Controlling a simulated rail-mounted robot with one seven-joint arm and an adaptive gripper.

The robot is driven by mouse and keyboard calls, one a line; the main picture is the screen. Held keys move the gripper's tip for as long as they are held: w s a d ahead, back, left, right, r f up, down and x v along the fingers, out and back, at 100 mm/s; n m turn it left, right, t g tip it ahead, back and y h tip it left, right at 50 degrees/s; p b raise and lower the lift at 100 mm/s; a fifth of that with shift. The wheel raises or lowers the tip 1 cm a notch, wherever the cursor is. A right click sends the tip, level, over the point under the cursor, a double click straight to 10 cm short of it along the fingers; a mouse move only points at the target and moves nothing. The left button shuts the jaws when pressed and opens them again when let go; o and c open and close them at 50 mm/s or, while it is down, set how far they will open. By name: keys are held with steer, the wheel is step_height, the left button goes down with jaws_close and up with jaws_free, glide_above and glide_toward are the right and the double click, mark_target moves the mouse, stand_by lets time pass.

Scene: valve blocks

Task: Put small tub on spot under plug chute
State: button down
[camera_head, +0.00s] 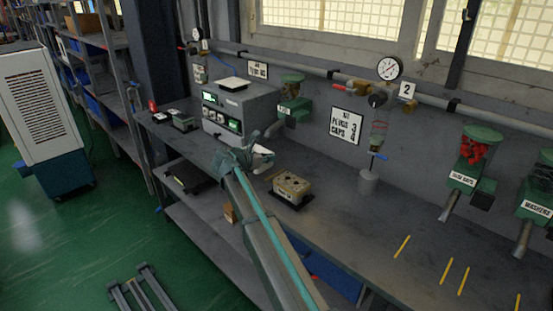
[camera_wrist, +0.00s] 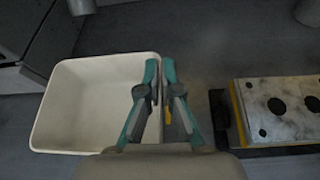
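The small tub (camera_wrist: 92,105) is cream, square and open-topped, and looks empty. It fills the left of the wrist view. My gripper (camera_wrist: 159,68) has its teal fingers close together on either side of the tub's right wall, and looks shut on that rim. In the head view my gripper (camera_head: 250,160) is over the bench, partly hiding the tub (camera_head: 263,153). A green dispenser (camera_head: 292,103) with a downward chute (camera_head: 275,129) is just behind; its small label is hard to read. I cannot make out the spot below it.
A valve block (camera_head: 291,187) sits on a dark base right of my gripper; it also shows in the wrist view (camera_wrist: 285,108). A grey tester box (camera_head: 240,112) stands at left. A grey cylinder (camera_head: 368,182) and other dispensers (camera_head: 475,160) are to the right.

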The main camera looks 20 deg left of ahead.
steer(key=w, duration=0.2)
steer(key=w+d, duration=0.1)
steer(key=w, duration=0.1)
steer(key=shift+w+d+p, duration=0.2)
steer(key=shift+p, duration=0.15)
steer(key=shift+f+p, duration=0.55)
steer(key=shift+f, duration=1.2)
steer(key=shift+f, duration=0.15)
steer(key=c, duration=1.3)
jaws_free()
steer(key=shift+r, duration=0.2)
steer(key=b+v, duration=0.2)
steer(key=v, duration=1)
steer(key=shift+b, duration=0.35)
